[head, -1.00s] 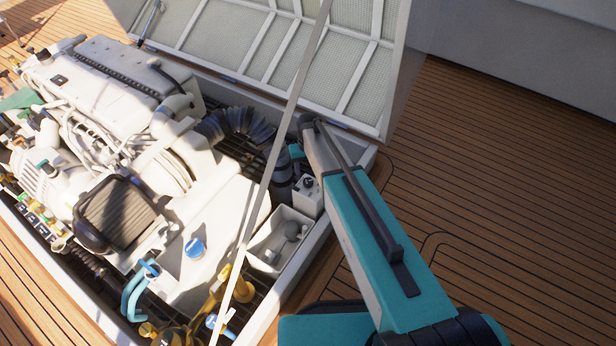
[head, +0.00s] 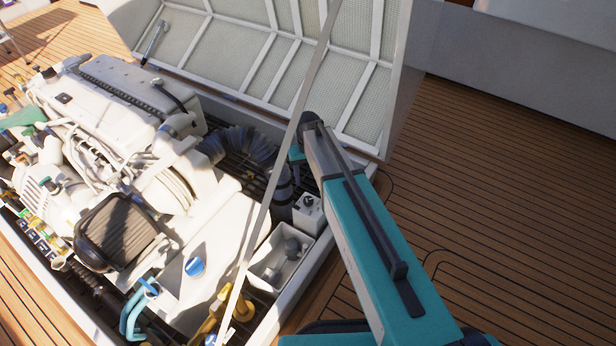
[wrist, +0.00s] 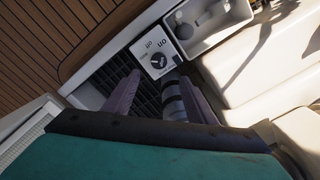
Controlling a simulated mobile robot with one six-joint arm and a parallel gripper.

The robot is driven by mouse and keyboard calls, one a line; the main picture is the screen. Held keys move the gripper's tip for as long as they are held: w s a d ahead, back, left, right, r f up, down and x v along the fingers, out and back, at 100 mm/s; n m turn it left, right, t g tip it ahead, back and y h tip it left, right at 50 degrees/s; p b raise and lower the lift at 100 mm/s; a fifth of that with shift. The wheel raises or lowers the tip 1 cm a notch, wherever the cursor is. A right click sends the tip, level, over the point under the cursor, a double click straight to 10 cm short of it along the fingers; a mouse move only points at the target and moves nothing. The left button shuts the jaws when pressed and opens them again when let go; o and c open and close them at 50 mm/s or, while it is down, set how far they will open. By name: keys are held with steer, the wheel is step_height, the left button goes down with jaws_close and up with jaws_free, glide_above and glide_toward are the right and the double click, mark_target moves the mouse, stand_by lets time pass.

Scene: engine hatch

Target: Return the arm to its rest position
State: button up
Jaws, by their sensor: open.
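My arm (head: 365,235), teal with a dark strip, reaches from the bottom of the head view up over the right edge of the engine hatch. Its far end covers most of my gripper in that view. In the wrist view my gripper (wrist: 163,98) shows two dark fingers spread apart with nothing between them. Beyond the fingers are a dark grating (wrist: 103,80), a banded dark hose and a white switch box (wrist: 157,58) with a black rotary knob and on/off lettering. I cannot tell the exact gap between the fingers and these things.
The white engine (head: 130,110) fills the hatch on the left. The raised hatch lid (head: 270,50) stands behind, and a pale strut (head: 262,215) crosses in front of my arm's left side. A white open bin (head: 280,262) sits by the coaming. Wooden deck (head: 500,200) is clear on the right.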

steer(key=s+d+f+g+p, duration=0.1)
steer(key=s+d+f+p, duration=0.1)
steer(key=s+d+p, duration=0.3)
steer(key=s+d+f+m+g+p, duration=0.1)
steer(key=s+d+f, duration=0.15)
steer(key=s, duration=0.55)
steer(key=s+d+f+g+p, duration=0.1)
steer(key=s+d+f+p, duration=0.25)
steer(key=s, duration=0.25)
steer(key=s+d+g+p, duration=0.1)
steer(key=s+d+p, duration=0.1)
steer(key=s, duration=0.9)
steer(key=s+d+r+m+g+p, duration=0.1)
steer(key=s+d+p, duration=0.1)
steer(key=s, duration=1)
steer(key=shift+r, duration=0.3)
steer(key=shift+s, duration=0.1)
